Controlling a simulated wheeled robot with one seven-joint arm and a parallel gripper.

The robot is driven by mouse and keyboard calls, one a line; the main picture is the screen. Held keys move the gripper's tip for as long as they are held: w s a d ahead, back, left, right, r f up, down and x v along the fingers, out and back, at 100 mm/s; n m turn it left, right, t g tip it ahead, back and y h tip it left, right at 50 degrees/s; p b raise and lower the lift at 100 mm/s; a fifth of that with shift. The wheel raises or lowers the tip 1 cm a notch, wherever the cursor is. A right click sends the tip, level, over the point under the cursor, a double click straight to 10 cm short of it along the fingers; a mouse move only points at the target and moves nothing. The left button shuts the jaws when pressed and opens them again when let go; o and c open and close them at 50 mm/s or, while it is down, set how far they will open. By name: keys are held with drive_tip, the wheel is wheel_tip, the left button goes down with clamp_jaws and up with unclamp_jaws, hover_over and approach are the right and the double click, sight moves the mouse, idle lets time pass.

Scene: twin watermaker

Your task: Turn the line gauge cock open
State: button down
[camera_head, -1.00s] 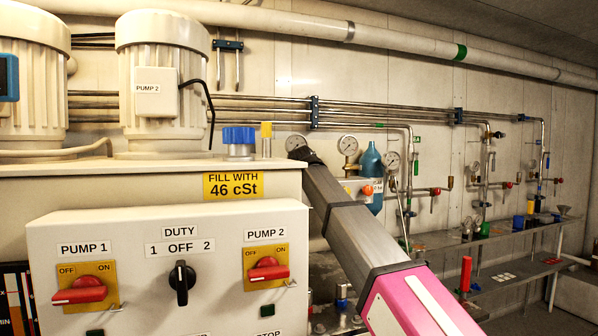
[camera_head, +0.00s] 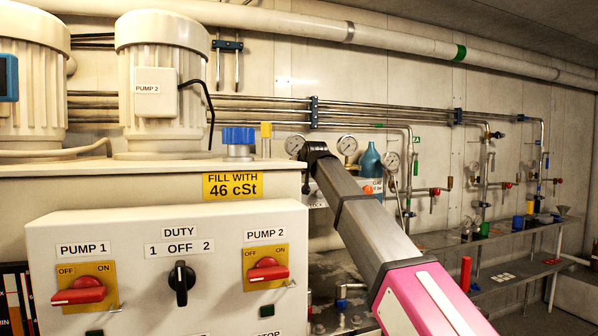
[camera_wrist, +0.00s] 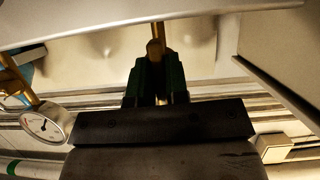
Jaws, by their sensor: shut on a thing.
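In the wrist view the two dark green fingers of my gripper (camera_wrist: 157,85) are shut on a small brass piece (camera_wrist: 155,48). It looks like the line gauge cock's handle, but only its rounded end and a thin brass part behind it show. I cannot tell which way the cock is turned. In the head view the end of my arm is beside the pressure gauges, and the fingers and the cock are hidden there. A round white-faced gauge (camera_wrist: 45,126) on a brass fitting is at the left of the wrist view.
The cream cabinet (camera_head: 170,240) with pump switches stands close at the left of my arm. Two gauges (camera_head: 295,145) (camera_head: 347,146) and a blue bottle (camera_head: 370,160) are near the arm's end. Pipes line the wall. A shelf (camera_head: 500,228) with cups is at the right.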

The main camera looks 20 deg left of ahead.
drive_tip(key=shift+m, duration=0.3)
idle(0.4)
drive_tip(key=c, duration=1.1)
unclamp_jaws()
drive_tip(key=v, duration=1)
drive_tip(key=shift+s+d+r, duration=0.2)
drive_tip(key=shift+d, duration=0.1)
